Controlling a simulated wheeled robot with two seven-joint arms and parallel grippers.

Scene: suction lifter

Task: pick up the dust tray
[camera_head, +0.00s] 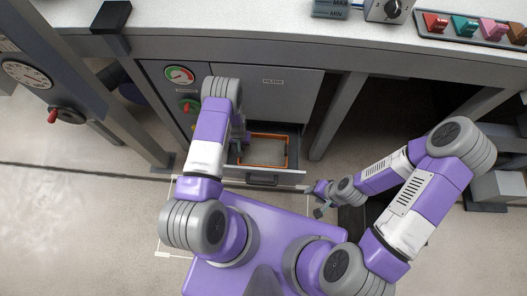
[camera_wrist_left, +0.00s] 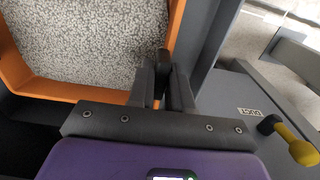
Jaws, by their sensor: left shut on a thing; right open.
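The dust tray has an orange rim (camera_head: 286,152) and a speckled grey filling. It sits in the pulled-out drawer under the bench. In the left wrist view its orange rim (camera_wrist_left: 70,91) fills the upper left. My left gripper (camera_wrist_left: 163,72) is shut on a dark upright grip at the tray's right edge in that view. In the head view my left gripper (camera_head: 241,139) is at the tray's left side, partly hidden by my arm. My right gripper (camera_head: 319,207) is open, low and to the right of the drawer, apart from the tray.
The drawer front has a dark handle (camera_head: 262,180). A bench post (camera_head: 337,115) stands to the right. A yellow-and-black lever (camera_wrist_left: 291,141) shows in the left wrist view.

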